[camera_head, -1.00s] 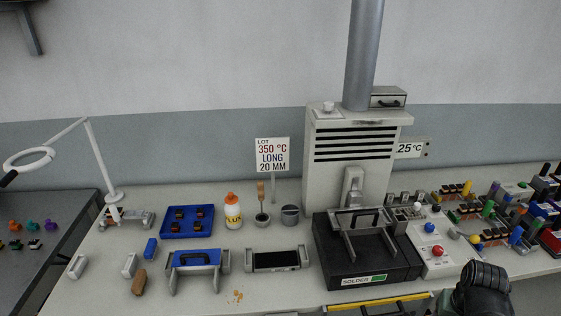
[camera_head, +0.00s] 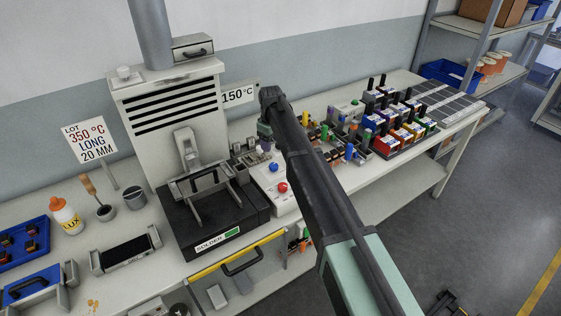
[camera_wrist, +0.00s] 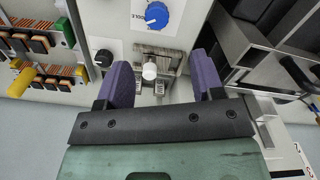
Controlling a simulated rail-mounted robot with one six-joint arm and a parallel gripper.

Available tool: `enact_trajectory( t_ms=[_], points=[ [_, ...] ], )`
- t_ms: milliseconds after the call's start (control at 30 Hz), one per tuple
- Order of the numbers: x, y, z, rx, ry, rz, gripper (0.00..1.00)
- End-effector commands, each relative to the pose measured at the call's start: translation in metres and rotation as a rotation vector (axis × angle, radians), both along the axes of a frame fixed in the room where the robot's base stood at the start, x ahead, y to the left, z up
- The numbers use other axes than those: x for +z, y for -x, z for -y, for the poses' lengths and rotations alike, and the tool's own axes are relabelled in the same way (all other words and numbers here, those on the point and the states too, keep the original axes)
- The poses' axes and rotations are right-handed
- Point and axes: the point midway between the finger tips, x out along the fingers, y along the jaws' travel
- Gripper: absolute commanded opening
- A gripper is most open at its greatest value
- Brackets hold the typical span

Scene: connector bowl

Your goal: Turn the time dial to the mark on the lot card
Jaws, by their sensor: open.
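The lot card (camera_head: 88,142) stands at the left in the head view and reads "LOT 350 °C LONG 20 MM". A pale control panel (camera_head: 284,205) beside the black solder unit carries a blue knob (camera_head: 273,167) and a red knob (camera_head: 282,187). I cannot tell which is the time dial.
The black solder unit (camera_head: 240,217) and tall vented hood (camera_head: 170,110) stand left of the panel. A sign (camera_head: 238,95) reads 150 °C. Connector racks (camera_head: 405,128) crowd the bench to the right. My arm crosses above the bench.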

Motion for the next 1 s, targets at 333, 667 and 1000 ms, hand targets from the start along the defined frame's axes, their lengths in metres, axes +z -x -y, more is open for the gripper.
enact_trajectory(
  t_ms=[333, 667, 1000],
  points=[
    [-0.061, 0.000, 0.002, -0.005, 0.000, 0.000, 0.61],
    [-0.111, -0.001, 0.002, -0.006, 0.000, 0.000, 0.61],
    [-0.107, 0.000, 0.002, -0.006, 0.000, 0.000, 0.46]
  ],
)
